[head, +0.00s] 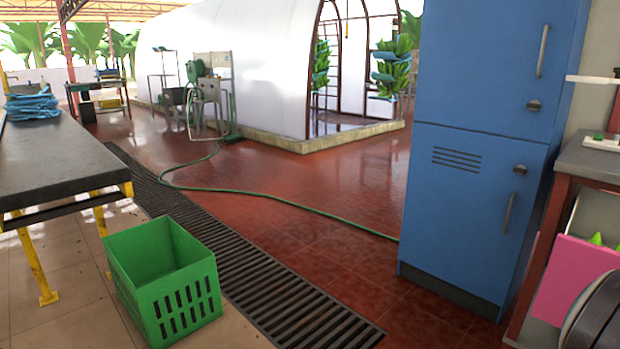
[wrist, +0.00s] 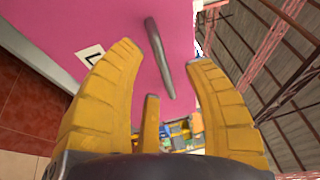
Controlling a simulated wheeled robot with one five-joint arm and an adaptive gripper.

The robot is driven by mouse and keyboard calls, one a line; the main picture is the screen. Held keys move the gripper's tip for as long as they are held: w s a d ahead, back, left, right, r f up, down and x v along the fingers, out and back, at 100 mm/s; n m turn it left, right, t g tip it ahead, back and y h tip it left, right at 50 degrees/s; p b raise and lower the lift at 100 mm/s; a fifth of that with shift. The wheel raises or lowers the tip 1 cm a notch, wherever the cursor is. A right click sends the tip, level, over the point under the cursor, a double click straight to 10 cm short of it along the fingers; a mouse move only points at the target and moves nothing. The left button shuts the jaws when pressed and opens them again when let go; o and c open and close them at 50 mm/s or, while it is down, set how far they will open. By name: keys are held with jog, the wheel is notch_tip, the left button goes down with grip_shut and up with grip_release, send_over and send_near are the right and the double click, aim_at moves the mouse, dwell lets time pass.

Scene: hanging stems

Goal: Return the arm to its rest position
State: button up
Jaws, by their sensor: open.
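My gripper (wrist: 163,54) shows in the wrist view with its yellow fingers spread apart and nothing between them. A grey bar handle (wrist: 158,58) on a bright pink panel (wrist: 90,25) lies beyond the fingertips. The fingers look clear of the handle, but the exact distance cannot be told. A small white label with a black mark (wrist: 90,56) is on the panel, partly behind the left finger. In the head view my gripper is not clearly visible. A pink surface (head: 572,278) shows at the lower right there.
A blue cabinet (head: 480,150) stands right of centre, beside a grey-topped bench (head: 590,160). A green crate (head: 165,280) sits on the floor at the lower left, near a dark table (head: 60,160). A green hose (head: 270,204) crosses the open red floor, and a drain grate (head: 260,280) runs along it.

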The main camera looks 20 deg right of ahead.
jog(key=w+a+r+n+t+y+p, duration=0.25)
jog(key=w+a+r+n+p, duration=0.25)
jog(key=w, duration=0.3)
jog(key=w+a+r+n+t+y+p, duration=0.2)
jog(key=w+a+r+n+y+p, duration=0.15)
jog(key=w+a+p, duration=0.35)
jog(key=w+a+r+n+t+y+p, duration=0.3)
jog(key=w+a+r+n+p, duration=0.15)
jog(key=w, duration=0.45)
jog(key=w+a+r+n+y+p, duration=0.25)
jog(key=a+r+n+p, duration=0.2)
jog(key=a, duration=0.25)
jog(key=w+a+r+n+y+p, duration=0.25)
jog(key=a+n+p, duration=0.2)
jog(key=a, duration=0.35)
jog(key=s+a+r+n+g+y+p, duration=0.2)
jog(key=s+a+r+n+p, duration=0.4)
jog(key=a, duration=0.3)
jog(key=s+a+r+n+g+y+p, duration=0.2)
jog(key=s+a+r+n+p, duration=0.4)
jog(key=a, duration=0.4)
jog(key=shift+s+n+g+y+p, duration=0.35)
jog(key=shift+s+n+y+p, duration=0.4)
jog(key=shift+p, duration=0.2)
